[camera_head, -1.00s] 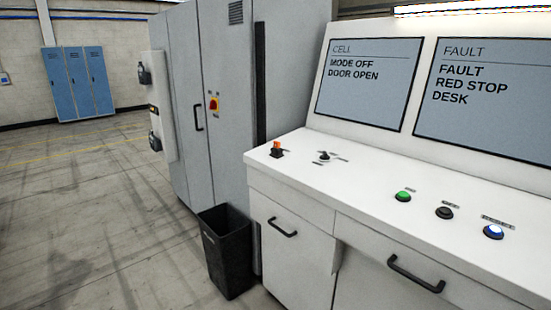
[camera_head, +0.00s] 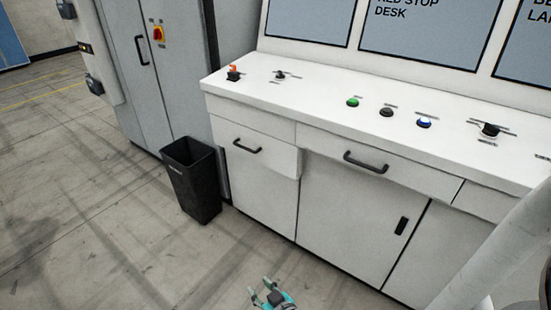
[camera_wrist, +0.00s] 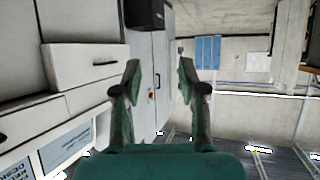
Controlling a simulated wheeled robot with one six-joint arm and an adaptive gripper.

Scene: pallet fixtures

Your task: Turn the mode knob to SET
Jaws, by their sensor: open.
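Two black knobs sit on the white desk top (camera_head: 330,100): a left knob (camera_head: 280,75) and a right knob (camera_head: 490,130). Their labels are too small to read, so I cannot tell which is the mode knob or where either points. My gripper (camera_head: 261,287) is low at the bottom edge of the head view, in front of the desk and well below its top, apart from both knobs. In the wrist view its two fingers (camera_wrist: 159,68) are spread with nothing between them.
An orange-topped control (camera_head: 233,72) and green (camera_head: 352,102), black (camera_head: 386,112) and blue (camera_head: 424,123) buttons share the desk top. A black bin (camera_head: 195,182) stands at the desk's left end, before a grey cabinet (camera_head: 140,80). The floor in front is clear.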

